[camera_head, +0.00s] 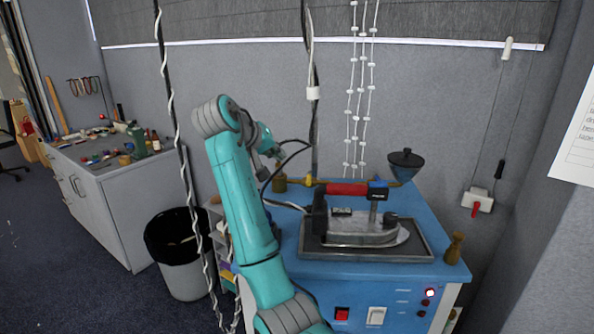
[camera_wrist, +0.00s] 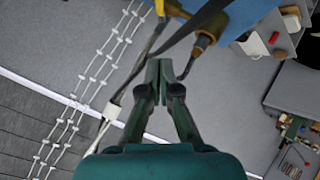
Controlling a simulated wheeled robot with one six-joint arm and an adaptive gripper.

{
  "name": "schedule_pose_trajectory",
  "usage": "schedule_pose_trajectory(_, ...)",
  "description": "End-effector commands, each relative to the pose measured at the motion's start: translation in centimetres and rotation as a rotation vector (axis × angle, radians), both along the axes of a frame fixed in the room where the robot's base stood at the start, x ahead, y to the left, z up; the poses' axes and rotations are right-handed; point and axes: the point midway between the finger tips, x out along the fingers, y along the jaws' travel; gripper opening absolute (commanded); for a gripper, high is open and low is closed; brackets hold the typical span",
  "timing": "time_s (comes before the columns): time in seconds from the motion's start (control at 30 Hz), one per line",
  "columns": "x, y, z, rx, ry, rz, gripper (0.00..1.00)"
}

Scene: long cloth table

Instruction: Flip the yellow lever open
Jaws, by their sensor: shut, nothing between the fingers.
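A small yellow part (camera_head: 308,181), which looks like the lever, sits at the left end of the red bar at the back of the blue machine. A bit of yellow (camera_wrist: 160,7) also shows at the top edge of the wrist view, beyond my fingertips. My gripper (camera_wrist: 160,72) is shut and empty, its fingertips together, apart from the yellow part. In the head view my gripper (camera_head: 280,155) is small, above and left of the yellow part, above the machine's back left corner. The lever's full shape is too small to tell.
A brown knob (camera_head: 279,184) stands below my gripper; a brown-handled part (camera_wrist: 204,43) shows near my fingertips. Cables hang close behind.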

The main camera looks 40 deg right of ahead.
Motion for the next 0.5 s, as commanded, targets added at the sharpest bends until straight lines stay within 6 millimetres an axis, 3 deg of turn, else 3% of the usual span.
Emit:
schedule_pose_trajectory(0.17,0.4,-1.3,-1.0,0.001,0.003,-0.002,0.0)
schedule_pose_trajectory(0.5,2.2,-6.0,-4.7,0.001,0.004,-0.002,0.0)
